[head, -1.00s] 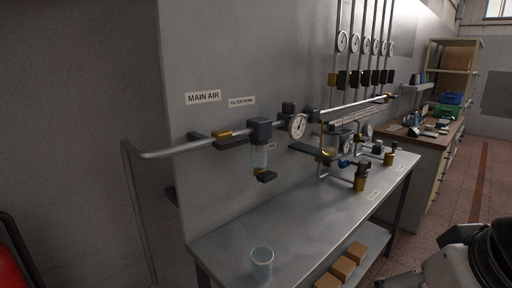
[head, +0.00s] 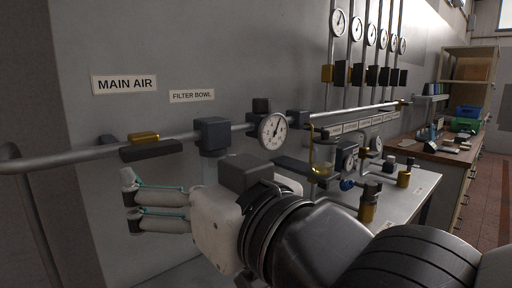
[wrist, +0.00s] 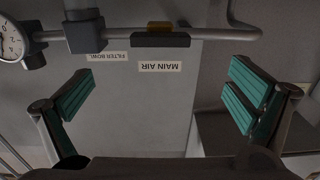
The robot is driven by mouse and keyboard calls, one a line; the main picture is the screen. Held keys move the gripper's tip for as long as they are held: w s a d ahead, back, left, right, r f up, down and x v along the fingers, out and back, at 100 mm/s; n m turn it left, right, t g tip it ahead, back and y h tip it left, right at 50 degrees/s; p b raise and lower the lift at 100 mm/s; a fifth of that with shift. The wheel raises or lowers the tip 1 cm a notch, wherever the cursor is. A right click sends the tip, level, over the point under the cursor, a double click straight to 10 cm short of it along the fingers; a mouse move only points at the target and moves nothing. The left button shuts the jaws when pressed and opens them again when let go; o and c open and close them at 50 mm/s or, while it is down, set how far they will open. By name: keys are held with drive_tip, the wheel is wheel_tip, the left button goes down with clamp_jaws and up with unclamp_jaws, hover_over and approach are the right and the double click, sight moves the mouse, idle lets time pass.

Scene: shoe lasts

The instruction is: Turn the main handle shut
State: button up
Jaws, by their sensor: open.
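The main handle (head: 151,150) is a dark bar with a brass valve body (head: 143,137) on the horizontal pipe, below the MAIN AIR label (head: 124,84). The bar lies along the pipe. In the wrist view, which is upside down, the handle (wrist: 162,41) shows at the top middle. My gripper (head: 130,200) is open and empty, with teal-lined fingers spread wide. In the head view it appears below the handle. In the wrist view the handle lies between the two fingers' directions (wrist: 163,78) and apart from them.
The filter bowl unit (head: 212,135) sits right of the handle, its lower part hidden by my arm. A pressure gauge (head: 272,130) is beyond it. The pipe bends down at the left (head: 12,155). A steel bench (head: 425,180) with small valves stands at right.

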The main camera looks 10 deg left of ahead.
sight(155, 152)
drive_tip(key=p+x, duration=0.5)
drive_tip(key=x, duration=0.8)
drive_tip(key=shift+p, duration=0.3)
drive_tip(key=c, duration=1.2)
